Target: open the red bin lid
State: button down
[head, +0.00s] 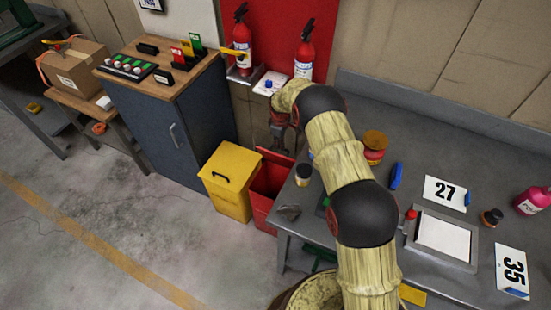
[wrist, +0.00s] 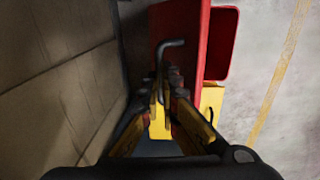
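The red bin (head: 266,191) stands between the yellow bin and the grey table. Its lid (head: 274,156) is raised, and the dark red inside shows in the head view. In the wrist view the lid (wrist: 200,45) stands on edge beside the bin's opening (wrist: 223,45). A dark bent handle (wrist: 172,44) sticks out from the lid on the wall side. My gripper (wrist: 164,85) is on that side, its fingertips close together around the handle's lower end. I cannot tell whether they touch it. In the head view my gripper (head: 280,133) is partly hidden behind my arm.
The yellow bin (head: 231,178) stands shut to the left. A blue cabinet (head: 180,125) is beyond it. The grey table (head: 430,160) on the right holds number cards, bottles and a tray. Fire extinguishers (head: 242,45) stand by the wall.

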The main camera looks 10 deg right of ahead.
jog(key=shift+w+d+f+b, duration=0.25)
jog(key=shift+d+f, duration=0.15)
jog(key=shift+f, duration=0.2)
jog(key=shift+w+d+f+b, duration=0.1)
jog(key=shift+w+d+f, duration=0.1)
jog(key=shift+d+f, duration=0.3)
jog(key=c, duration=2.3)
grip_release()
jog(key=shift+s+a+g, duration=0.2)
jog(key=shift+a+g, duration=0.1)
jog(key=shift+a, duration=0.05)
jog(key=o, duration=0.4)
jog(key=shift+w+a+f, duration=0.1)
jog(key=shift+w, duration=0.05)
